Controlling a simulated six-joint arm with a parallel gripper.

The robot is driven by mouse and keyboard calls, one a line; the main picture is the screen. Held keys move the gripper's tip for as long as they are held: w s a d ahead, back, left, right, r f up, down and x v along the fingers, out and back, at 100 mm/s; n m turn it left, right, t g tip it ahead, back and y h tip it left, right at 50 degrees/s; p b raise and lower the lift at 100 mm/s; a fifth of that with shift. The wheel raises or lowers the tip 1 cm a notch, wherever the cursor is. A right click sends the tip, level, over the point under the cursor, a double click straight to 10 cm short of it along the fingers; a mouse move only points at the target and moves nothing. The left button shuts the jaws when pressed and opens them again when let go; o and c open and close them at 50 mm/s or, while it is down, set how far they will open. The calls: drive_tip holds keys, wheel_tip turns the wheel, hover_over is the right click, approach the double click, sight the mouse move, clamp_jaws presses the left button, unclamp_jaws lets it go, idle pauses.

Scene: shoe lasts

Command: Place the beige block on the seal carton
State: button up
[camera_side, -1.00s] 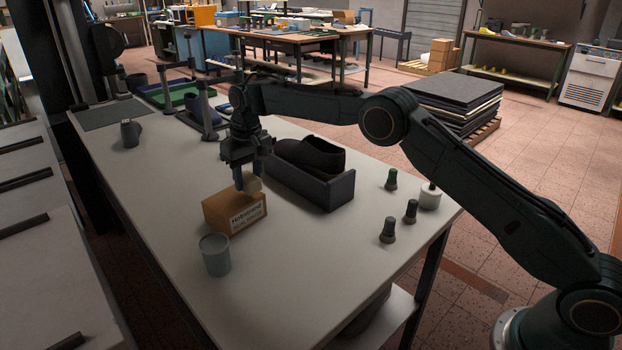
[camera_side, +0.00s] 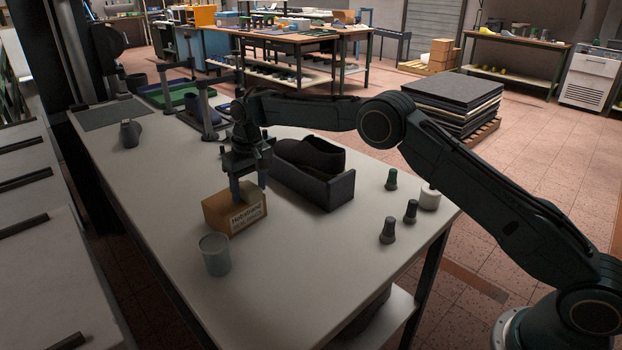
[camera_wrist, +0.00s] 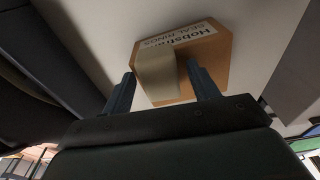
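The seal carton (camera_side: 219,213) is a brown box with a printed white label, on the light table in the side view. It also shows in the wrist view (camera_wrist: 217,52). The beige block (camera_wrist: 157,77) is over the carton's top, between my fingers, and appears to rest on it. In the side view the block (camera_side: 248,189) is partly hidden by my fingers. My gripper (camera_side: 250,194) is low over the carton. In the wrist view the fingers of my gripper (camera_wrist: 162,69) are spread, with a gap on the right side of the block; contact on the left is unclear.
A grey cup (camera_side: 215,256) stands just in front of the carton. A dark bin (camera_side: 327,191) holding a black shoe form (camera_side: 310,156) stands close on the right. Several small dark pegs (camera_side: 388,231) and a white cylinder (camera_side: 429,200) stand farther right.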

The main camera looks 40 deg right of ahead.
sight(252, 189)
wheel_tip(252, 189, up, 12)
drive_tip(key=s, duration=0.1)
drive_tip(key=shift+s, duration=0.25)
idle(0.6)
drive_tip(key=shift+r, duration=0.15)
idle(0.5)
drive_tip(key=s+d+r+t, duration=0.1)
drive_tip(key=s+d+r, duration=0.3)
drive_tip(key=s+r, duration=0.5)
drive_tip(key=s+d+r+t, duration=0.1)
drive_tip(key=s+d+r, duration=0.4)
drive_tip(key=s, duration=0.6)
drive_tip(key=s+f+t, duration=0.1)
drive_tip(key=s+f, duration=0.3)
drive_tip(key=s, duration=0.9)
drive_tip(key=s+d+f+t, duration=0.1)
drive_tip(key=s+f, duration=0.3)
drive_tip(key=s, duration=0.9)
drive_tip(key=shift+s+d+f, duration=0.25)
